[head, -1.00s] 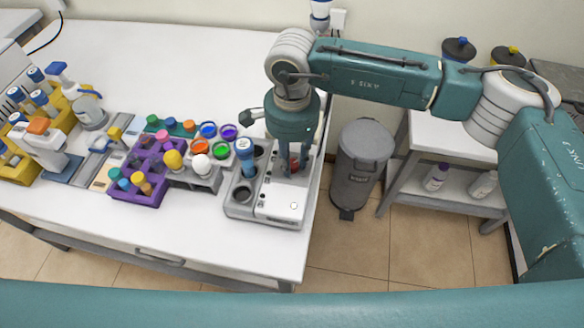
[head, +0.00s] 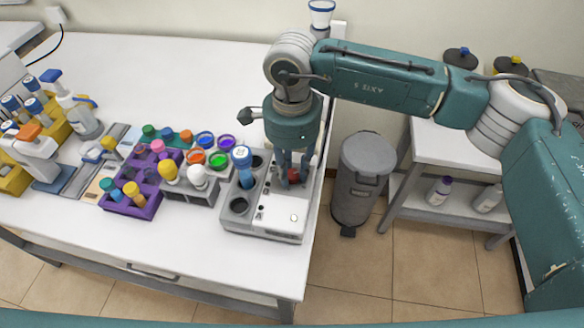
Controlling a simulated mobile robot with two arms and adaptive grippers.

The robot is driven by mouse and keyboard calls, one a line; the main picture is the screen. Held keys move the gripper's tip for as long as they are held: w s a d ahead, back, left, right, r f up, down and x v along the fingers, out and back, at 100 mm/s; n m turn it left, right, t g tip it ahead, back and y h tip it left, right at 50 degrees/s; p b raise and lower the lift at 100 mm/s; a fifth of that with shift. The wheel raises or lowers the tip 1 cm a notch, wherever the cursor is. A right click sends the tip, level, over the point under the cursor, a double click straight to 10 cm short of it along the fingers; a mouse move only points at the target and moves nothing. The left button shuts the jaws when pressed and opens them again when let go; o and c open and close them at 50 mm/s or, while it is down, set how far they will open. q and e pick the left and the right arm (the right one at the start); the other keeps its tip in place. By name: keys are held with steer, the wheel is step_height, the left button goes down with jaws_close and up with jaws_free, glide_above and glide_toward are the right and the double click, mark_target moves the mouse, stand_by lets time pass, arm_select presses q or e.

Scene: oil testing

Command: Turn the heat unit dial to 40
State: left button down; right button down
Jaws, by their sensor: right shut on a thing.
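The heat unit (head: 268,229) is a grey and white box at the right end of the white table. It has round wells on its left side, one holding a blue-capped tube (head: 243,167). A red dial (head: 293,175) sits on its right rear part. My right gripper (head: 293,182) points down over the unit, its fingers closed around the red dial. The fingers partly hide the dial, and its setting cannot be read. My left gripper is out of view.
Left of the unit stand a rack of coloured caps (head: 191,190), a purple rack (head: 133,206) and yellow tube racks (head: 57,129). A grey bin (head: 362,180) and a side table (head: 455,142) stand to the right. The table's rear middle is clear.

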mark_target(292, 174)
steer(key=c, duration=1.4)
jaws_free()
steer(key=shift+r, duration=0.1)
step_height(292, 174, up, 12)
